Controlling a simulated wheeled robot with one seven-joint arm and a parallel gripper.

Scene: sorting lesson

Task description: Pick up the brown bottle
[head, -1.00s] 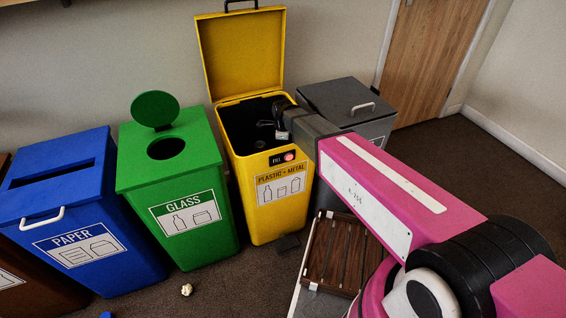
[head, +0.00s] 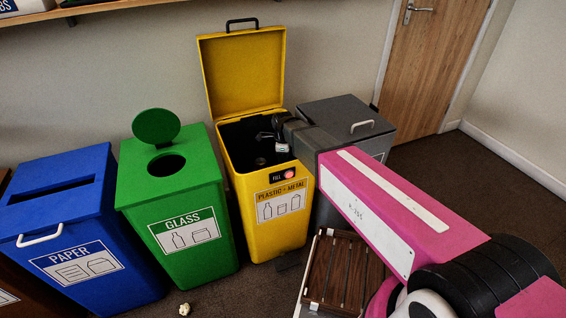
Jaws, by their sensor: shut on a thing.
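My gripper (head: 266,136) is at the end of my pink arm, over the open mouth of the yellow plastic and metal bin (head: 284,229), near its right side. It is dark against the black inside of the bin. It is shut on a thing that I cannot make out. A small pale piece shows beside the fingers, and I cannot tell whether it belongs to the gripper. No brown bottle can be made out in the head view.
The yellow lid (head: 243,75) stands open against the wall. Left are the green glass bin (head: 190,255) and blue paper bin (head: 105,285). A grey bin (head: 318,108) stands right. A slatted brown crate (head: 335,300) and crumpled scrap (head: 184,309) are in front.

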